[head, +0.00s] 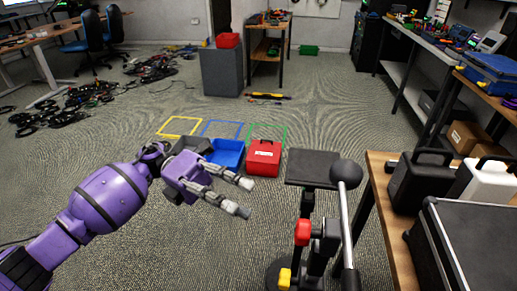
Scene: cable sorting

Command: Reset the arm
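My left arm, purple with black joints, reaches in from the left side of the head view. My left gripper (243,198) is at its end, in front of the red case and above the floor. Its two pale grey fingers are spread apart with nothing between them, so it is open and empty. My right gripper is not in view.
A blue bin (227,153), a grey bin (187,145) and a red case (264,158) sit on the floor beyond the gripper. A black stand (312,168) with a ball-topped lever is to its right. A wooden bench (379,172) holds cases at right. Cables (75,103) lie far left.

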